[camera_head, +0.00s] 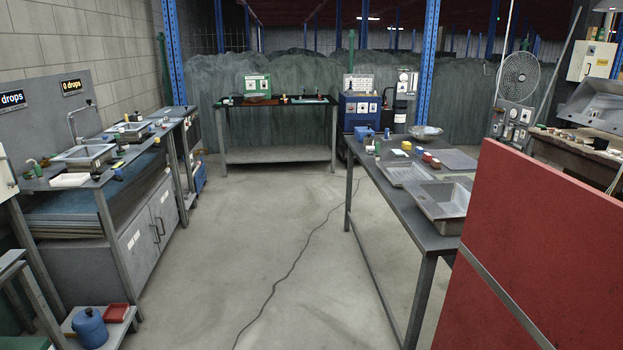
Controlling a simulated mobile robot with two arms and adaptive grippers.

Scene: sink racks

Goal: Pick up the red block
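A small red block (427,157) sits on the grey table (431,242) at the right. It is behind the metal sink trays, near a yellow block (406,145). A second small reddish shape (435,163) shows right beside it; I cannot tell whether it is a separate block. Neither of my grippers is in view, so I cannot see their state.
A large red panel (540,250) blocks the lower right, close to the table's front end. Sink trays (440,202) stand on that table. A workbench with sinks (88,157) is at the left. A dark table (280,102) stands at the back. The middle floor is free, apart from a thin cable (290,272).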

